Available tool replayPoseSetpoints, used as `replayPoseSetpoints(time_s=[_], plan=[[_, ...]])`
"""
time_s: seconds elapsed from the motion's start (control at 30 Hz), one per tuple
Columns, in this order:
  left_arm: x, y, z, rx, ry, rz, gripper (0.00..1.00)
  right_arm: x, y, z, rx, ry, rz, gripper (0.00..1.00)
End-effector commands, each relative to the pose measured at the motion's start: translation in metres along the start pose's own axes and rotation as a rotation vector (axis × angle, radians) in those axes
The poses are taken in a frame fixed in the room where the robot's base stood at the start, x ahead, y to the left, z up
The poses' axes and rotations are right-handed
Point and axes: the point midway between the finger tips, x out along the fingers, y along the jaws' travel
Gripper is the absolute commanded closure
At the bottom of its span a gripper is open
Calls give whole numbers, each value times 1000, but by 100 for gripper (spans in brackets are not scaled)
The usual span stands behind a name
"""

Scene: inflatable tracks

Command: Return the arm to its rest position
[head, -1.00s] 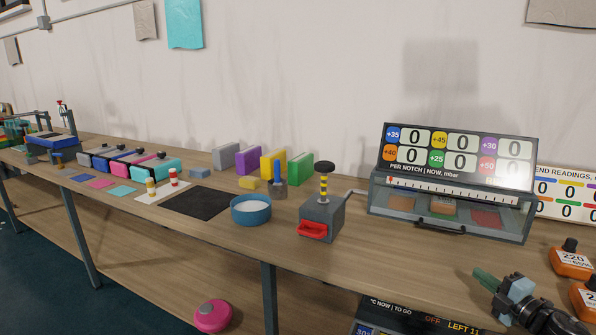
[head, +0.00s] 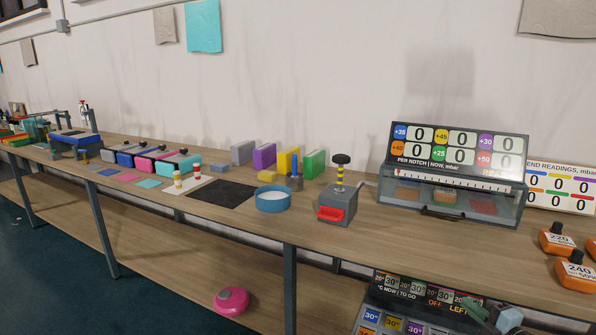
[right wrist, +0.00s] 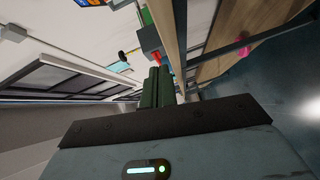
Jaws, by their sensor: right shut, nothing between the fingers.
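My right gripper (head: 474,310) shows at the bottom right of the head view, low in front of the bench's front edge. Its green fingers also show in the right wrist view (right wrist: 157,86), close together with nothing between them. It is shut and empty, and apart from everything on the bench. Most of the right arm is outside the head view. My left gripper and arm are not in view.
The wooden bench (head: 330,237) carries a grey box with a red drawer (head: 338,205), a blue bowl (head: 273,201) and a glass-fronted case (head: 445,204). Orange weights (head: 556,241) stand at right. A display panel (head: 400,305) sits below the bench edge near my gripper. A pink disc (head: 231,301) lies on the lower shelf.

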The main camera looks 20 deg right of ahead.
Motion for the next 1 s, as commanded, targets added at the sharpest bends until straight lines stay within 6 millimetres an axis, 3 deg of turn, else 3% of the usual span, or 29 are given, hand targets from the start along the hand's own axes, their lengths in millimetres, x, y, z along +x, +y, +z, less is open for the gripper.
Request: replayPoseSetpoints(time_s=[0.17,0.3,0.5,0.63,0.8,1.0], plan=[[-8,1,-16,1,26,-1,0,-39,-76,-54,234,-42,-115,100],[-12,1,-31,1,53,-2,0,-83,-135,-108,442,-95,-225,100],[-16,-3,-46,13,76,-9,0,-156,-198,-195,747,-194,-394,100],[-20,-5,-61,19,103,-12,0,-206,-223,-256,943,-266,-507,100],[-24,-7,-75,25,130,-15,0,-257,-235,-323,1148,-346,-629,100],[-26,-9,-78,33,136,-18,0,-284,-237,-360,1259,-391,-699,100]])
